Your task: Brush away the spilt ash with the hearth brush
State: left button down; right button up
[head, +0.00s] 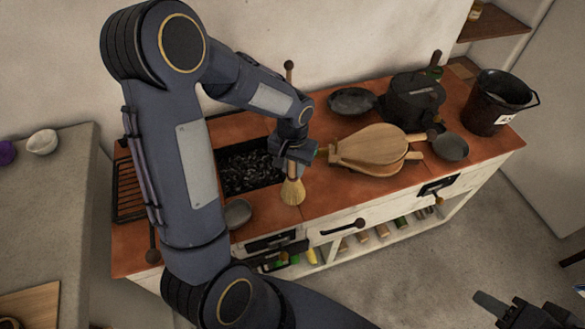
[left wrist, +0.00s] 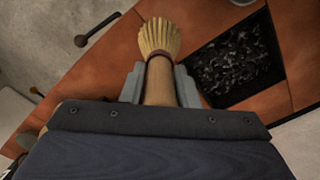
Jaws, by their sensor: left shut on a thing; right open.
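The hearth brush (head: 292,191) has pale straw bristles and a wooden handle. My left gripper (head: 294,158) is shut on its handle, and the bristles point down over the orange hearth top (head: 320,196), just right of the coal pit. Whether the bristles touch the top I cannot tell. In the left wrist view the brush (left wrist: 158,40) stands out between the two fingers of my left gripper (left wrist: 157,85). No spilt ash can be made out clearly in either view. My right gripper (head: 492,303) is at the lower right, open and empty, over the floor.
The pit of dark coals (head: 250,172) lies left of the brush. Wooden bellows (head: 372,150) lie to its right. Pans, a black pot (head: 412,98) and a black bucket (head: 494,102) stand further right. A small grey dish (head: 237,213) sits near the front edge.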

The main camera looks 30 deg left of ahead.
pick_arm(q)
jog(key=shift+r+p, duration=1.1)
jog(key=shift+r, duration=0.8)
